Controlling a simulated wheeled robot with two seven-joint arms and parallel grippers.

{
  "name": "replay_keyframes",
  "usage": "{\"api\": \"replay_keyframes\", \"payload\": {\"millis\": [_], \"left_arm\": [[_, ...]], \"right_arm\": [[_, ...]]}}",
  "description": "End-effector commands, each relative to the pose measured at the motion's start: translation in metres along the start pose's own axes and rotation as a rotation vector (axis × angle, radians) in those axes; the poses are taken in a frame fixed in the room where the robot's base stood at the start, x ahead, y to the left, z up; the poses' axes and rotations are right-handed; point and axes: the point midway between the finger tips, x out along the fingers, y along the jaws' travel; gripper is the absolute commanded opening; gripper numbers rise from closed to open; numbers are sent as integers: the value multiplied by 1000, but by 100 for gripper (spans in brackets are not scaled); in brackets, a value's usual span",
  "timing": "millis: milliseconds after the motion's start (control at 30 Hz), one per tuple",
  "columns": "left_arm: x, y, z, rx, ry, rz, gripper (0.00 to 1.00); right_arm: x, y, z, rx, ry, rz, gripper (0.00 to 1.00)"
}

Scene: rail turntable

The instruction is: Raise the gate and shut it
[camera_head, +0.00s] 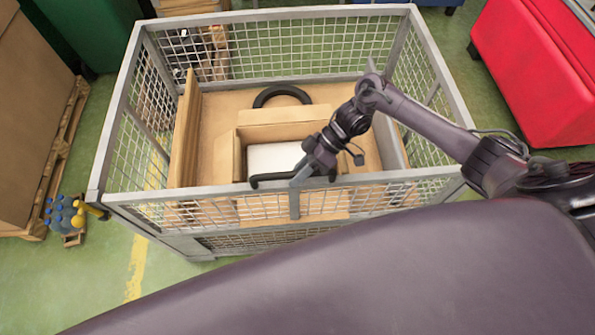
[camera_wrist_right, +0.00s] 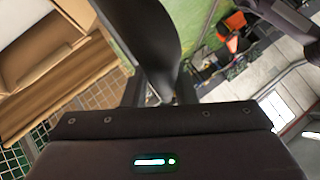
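A grey wire-mesh crate (camera_head: 112,140) stands in front of me. Its front gate (camera_head: 400,182) looks upright, with its top rail about level with the crate's side rails at the front corners. Whether it is latched cannot be seen. My right gripper (camera_head: 293,178) is at the middle of the gate's top rail, with its dark fingers spread apart on either side of a short grey upright part. Whether it touches the gate is unclear. In the right wrist view a dark finger-like part (camera_wrist_right: 150,45) fills the upper middle. My left gripper is not in view.
Inside the crate are an open cardboard box (camera_head: 228,158), a black ring (camera_head: 282,91) and cardboard sheets (camera_head: 186,130). A red container (camera_head: 540,75) stands at right. Several bottles (camera_head: 62,215) sit on the floor at left, by large cartons (camera_head: 30,110). Green floor shows on both sides.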

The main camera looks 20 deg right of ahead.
Motion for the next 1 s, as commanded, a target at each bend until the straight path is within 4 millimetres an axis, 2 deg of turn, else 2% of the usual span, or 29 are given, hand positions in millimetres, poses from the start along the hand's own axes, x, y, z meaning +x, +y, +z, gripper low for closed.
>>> {"api": "replay_keyframes", "payload": {"millis": [33,100,433,567,800,1000], "left_arm": [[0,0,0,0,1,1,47],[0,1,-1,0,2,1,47],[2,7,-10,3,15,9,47],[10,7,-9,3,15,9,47],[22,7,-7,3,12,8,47],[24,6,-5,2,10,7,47]], "right_arm": [[0,0,1,1,0,0,31],[0,0,0,0,1,-1,40],[-5,0,-2,-4,5,-2,40],[-22,2,-1,-6,4,1,40],[-63,3,0,-4,2,1,40],[-78,2,-1,-2,3,-3,40]]}}
